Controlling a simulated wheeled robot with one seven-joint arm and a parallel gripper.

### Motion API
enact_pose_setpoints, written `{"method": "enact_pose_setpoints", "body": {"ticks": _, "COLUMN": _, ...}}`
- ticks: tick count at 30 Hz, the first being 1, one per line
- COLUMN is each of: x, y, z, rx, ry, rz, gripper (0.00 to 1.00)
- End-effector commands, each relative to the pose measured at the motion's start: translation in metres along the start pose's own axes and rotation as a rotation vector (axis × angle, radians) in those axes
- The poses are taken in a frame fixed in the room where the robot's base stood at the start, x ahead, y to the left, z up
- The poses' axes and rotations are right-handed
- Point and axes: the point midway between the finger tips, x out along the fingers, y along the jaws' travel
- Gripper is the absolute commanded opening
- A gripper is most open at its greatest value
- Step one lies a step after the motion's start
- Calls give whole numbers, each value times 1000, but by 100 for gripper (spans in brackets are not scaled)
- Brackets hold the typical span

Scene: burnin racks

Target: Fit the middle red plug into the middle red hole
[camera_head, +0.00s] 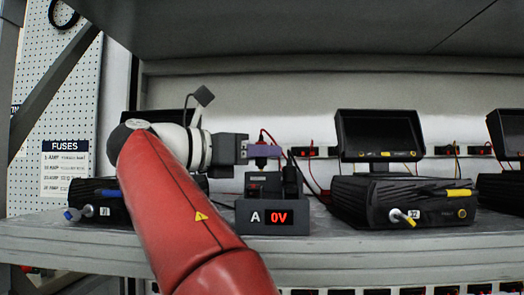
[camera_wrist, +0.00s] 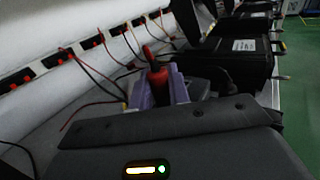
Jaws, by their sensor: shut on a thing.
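My gripper (camera_head: 262,151) is at the end of my arm, above a small black meter box (camera_head: 250,217) marked A that reads 0V. In the wrist view its purple fingers (camera_wrist: 161,92) are shut on a red plug (camera_wrist: 157,74), which stands between them with its red tip up. In the head view a red lead shows above the fingers and a dark part below them, over the box top. A gap or contact between that part and the box cannot be told. The fingers and arm hide part of the box top, and no middle red hole can be made out.
A black unit with a screen (camera_head: 380,137) stands right of the box, another behind my arm on the left. Black and red wall sockets (camera_wrist: 93,42) with loose leads line the back wall. A shelf hangs overhead; the grey shelf edge (camera_head: 400,243) runs in front.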

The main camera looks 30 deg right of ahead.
Motion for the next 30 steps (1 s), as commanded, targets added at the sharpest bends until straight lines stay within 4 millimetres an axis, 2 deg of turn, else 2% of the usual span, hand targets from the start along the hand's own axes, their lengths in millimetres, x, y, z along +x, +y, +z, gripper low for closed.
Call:
{"method": "enact_pose_setpoints", "body": {"ticks": 1, "x": -2, "y": 5, "z": -6, "rx": -14, "ry": -4, "rz": 0, "gripper": 3}}
{"method": "enact_pose_setpoints", "body": {"ticks": 10, "x": -2, "y": 7, "z": -14, "rx": -17, "ry": -4, "rz": -3, "gripper": 3}}
{"method": "enact_pose_setpoints", "body": {"ticks": 22, "x": -1, "y": 7, "z": -17, "rx": -17, "ry": -3, "rz": -7, "gripper": 4}}
{"method": "enact_pose_setpoints", "body": {"ticks": 23, "x": -1, "y": 7, "z": -17, "rx": -17, "ry": -3, "rz": -7, "gripper": 23}}
{"method": "enact_pose_setpoints", "body": {"ticks": 24, "x": -1, "y": 7, "z": -17, "rx": -17, "ry": -3, "rz": -7, "gripper": 28}}
{"method": "enact_pose_setpoints", "body": {"ticks": 28, "x": -1, "y": 8, "z": -17, "rx": -17, "ry": -3, "rz": -6, "gripper": 44}}
{"method": "enact_pose_setpoints", "body": {"ticks": 30, "x": -1, "y": 8, "z": -17, "rx": -17, "ry": -3, "rz": -6, "gripper": 44}}
